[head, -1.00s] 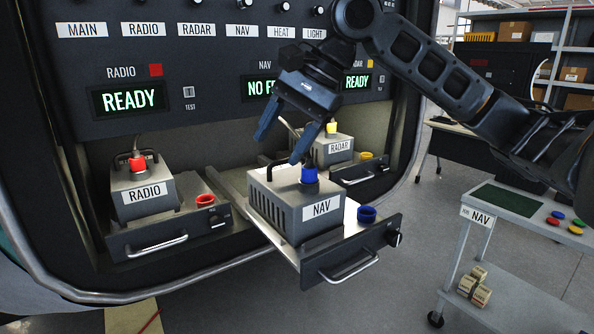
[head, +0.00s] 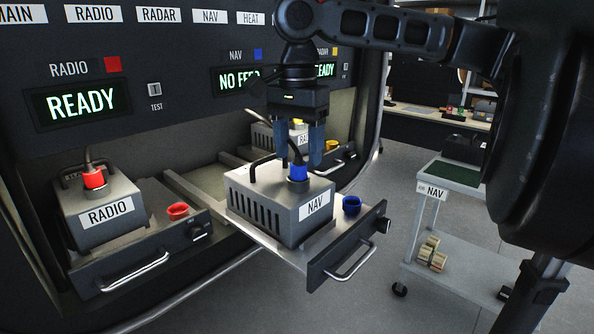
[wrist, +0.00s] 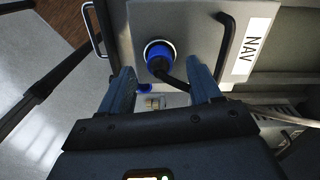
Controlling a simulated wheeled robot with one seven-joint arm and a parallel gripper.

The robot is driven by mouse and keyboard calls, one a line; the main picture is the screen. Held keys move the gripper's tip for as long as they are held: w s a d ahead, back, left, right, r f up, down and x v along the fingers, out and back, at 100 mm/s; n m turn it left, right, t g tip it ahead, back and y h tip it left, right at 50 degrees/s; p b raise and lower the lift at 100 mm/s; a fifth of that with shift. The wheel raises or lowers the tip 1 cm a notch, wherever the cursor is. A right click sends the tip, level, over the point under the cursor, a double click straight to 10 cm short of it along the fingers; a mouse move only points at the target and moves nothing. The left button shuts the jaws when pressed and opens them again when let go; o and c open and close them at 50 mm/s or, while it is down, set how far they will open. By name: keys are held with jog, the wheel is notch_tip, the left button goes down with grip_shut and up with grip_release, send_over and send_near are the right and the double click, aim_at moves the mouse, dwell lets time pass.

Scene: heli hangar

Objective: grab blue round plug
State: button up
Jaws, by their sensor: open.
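The blue round plug (head: 299,172) sits upright on top of the grey NAV box (head: 270,208), with a dark cable rising from it. The plug also shows in the wrist view (wrist: 159,57), ahead of the fingertips and between their lines. My gripper (head: 300,160) is open and points down, its two blue fingers just above and around the plug's cable in the head view. In the wrist view my gripper (wrist: 165,80) has nothing clamped between its fingers. The NAV box stands on a pulled-out drawer (head: 330,235), beside an empty blue socket ring (head: 351,205).
The RADIO box (head: 105,205) with a red plug (head: 93,178) stands on the left drawer. A RADAR box (head: 270,135) with a yellow plug is behind my gripper. A NAV cart (head: 455,180) stands at the right, with open floor between.

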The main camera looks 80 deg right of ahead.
jog(key=shift+f, duration=1.2)
jog(key=shift+c, duration=0.4)
jog(key=c, duration=1.1)
